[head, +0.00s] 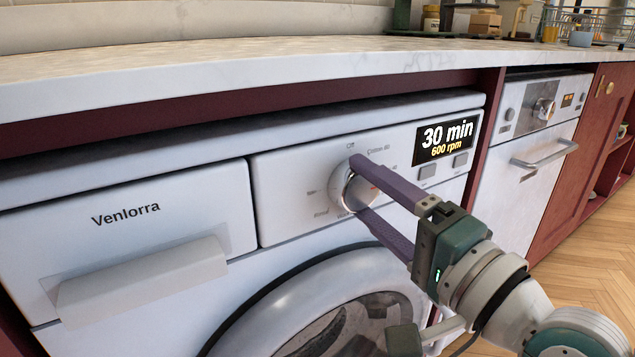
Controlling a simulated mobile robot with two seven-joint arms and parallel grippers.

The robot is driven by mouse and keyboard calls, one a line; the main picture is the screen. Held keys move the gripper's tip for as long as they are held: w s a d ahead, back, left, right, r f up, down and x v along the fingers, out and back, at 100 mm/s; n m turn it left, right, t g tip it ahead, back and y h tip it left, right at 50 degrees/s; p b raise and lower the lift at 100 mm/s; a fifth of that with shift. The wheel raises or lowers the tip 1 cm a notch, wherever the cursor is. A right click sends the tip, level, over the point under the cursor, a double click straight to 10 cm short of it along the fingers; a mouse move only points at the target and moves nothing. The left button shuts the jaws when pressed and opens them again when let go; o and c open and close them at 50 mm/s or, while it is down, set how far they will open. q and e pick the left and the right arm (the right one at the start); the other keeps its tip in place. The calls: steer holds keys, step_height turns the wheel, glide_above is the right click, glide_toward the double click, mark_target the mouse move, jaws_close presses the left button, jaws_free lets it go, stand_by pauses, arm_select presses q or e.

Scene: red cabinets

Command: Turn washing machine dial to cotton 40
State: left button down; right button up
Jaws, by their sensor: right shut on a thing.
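The washing machine (284,170) is white, with "Venlorra" on its detergent drawer. The display (447,138) reads "30 min" and "600 rpm". My right gripper (355,186) is shut on the dial, with one purple finger above it and one at its lower side. The fingers hide part of the dial and some labels. My left gripper is not in view.
A marble countertop (240,70) overhangs the machine. The round door (350,262) is below the dial. A dishwasher (530,150) with a bar handle stands to the right, then red cabinets (590,165). Wooden floor (570,260) is free at the right.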

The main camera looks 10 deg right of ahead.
steer(key=o, duration=1.3)
steer(key=p+v, duration=0.2)
steer(key=v, duration=0.8)
steer(key=shift+r, duration=0.1)
